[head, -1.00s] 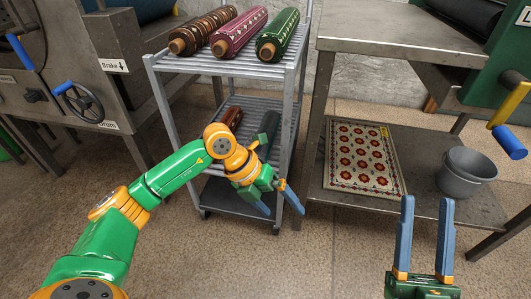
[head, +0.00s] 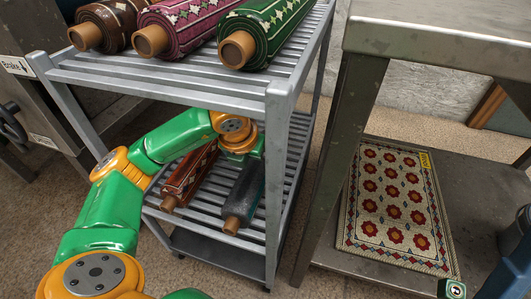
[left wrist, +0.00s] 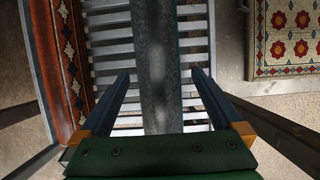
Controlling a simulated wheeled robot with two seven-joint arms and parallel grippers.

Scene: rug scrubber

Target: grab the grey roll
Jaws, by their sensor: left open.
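The grey roll (head: 243,190), dark grey with a brown core end, lies on the cart's middle shelf beside a red-brown patterned roll (head: 188,175). My left arm reaches in under the top shelf; its gripper is mostly hidden in the head view. In the left wrist view my left gripper (left wrist: 160,74) is open, with one finger on each side of the grey roll (left wrist: 155,60) and gaps to both. Whether the fingers are down at its height is unclear.
The metal cart (head: 180,95) has brown, magenta and green (head: 262,30) rolls on top, close above my left arm. A metal table (head: 430,50) stands right, with a patterned rug (head: 395,205) on its lower shelf. The cart's shelf posts flank the opening.

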